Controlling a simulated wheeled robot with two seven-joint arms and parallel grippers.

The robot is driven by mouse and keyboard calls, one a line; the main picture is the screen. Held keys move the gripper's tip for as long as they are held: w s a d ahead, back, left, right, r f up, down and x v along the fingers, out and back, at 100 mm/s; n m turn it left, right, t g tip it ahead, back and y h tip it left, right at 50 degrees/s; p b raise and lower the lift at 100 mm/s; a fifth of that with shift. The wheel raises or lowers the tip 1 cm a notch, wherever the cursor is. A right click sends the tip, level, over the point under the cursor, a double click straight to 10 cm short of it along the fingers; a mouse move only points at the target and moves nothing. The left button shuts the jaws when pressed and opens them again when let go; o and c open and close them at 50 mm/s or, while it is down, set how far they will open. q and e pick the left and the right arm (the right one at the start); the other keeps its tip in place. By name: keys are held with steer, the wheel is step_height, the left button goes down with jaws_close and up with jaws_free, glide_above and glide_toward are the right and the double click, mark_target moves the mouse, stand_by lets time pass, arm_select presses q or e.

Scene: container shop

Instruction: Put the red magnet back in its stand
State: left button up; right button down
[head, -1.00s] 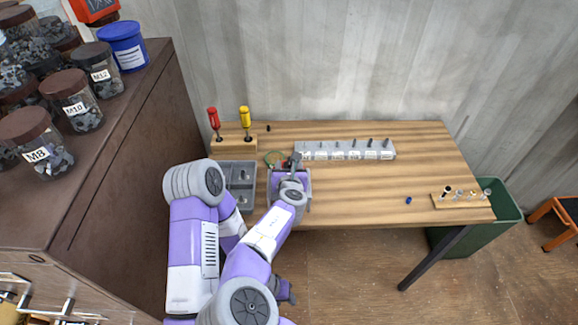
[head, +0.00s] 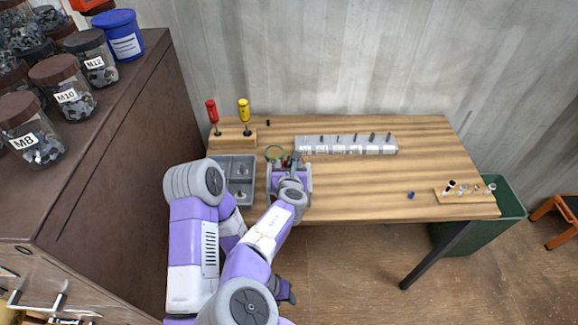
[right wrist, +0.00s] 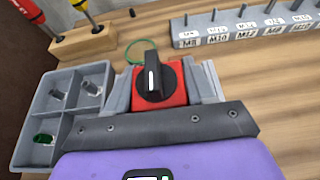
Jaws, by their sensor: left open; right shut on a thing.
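A red block with a black knob (right wrist: 152,80), which looks like the red magnet, is between the fingers of my right gripper (right wrist: 160,90) in the right wrist view. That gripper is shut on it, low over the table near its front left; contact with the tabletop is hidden. A wooden stand (head: 232,138) at the back left holds a red-handled tool (head: 212,112) and a yellow-handled tool (head: 244,110), both upright. A green ring (head: 267,153) lies on the table just beyond my right gripper. My left gripper (head: 286,291) is open and empty, low in front of the table.
A grey compartment tray (head: 254,166) with small metal parts sits left of my right gripper. A labelled grey rack (head: 345,150) with pegs is at the back. A small blue piece (head: 411,195) and a wooden strip (head: 445,197) are at the right. The middle right of the table is clear.

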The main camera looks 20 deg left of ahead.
steer(key=shift+b, duration=0.4)
stand_by(0.3)
steer(key=shift+c, duration=2.1)
jaws_free()
steer(key=shift+s, duration=0.1)
steer(key=shift+o, duration=0.5)
steer(key=shift+f, duration=0.15)
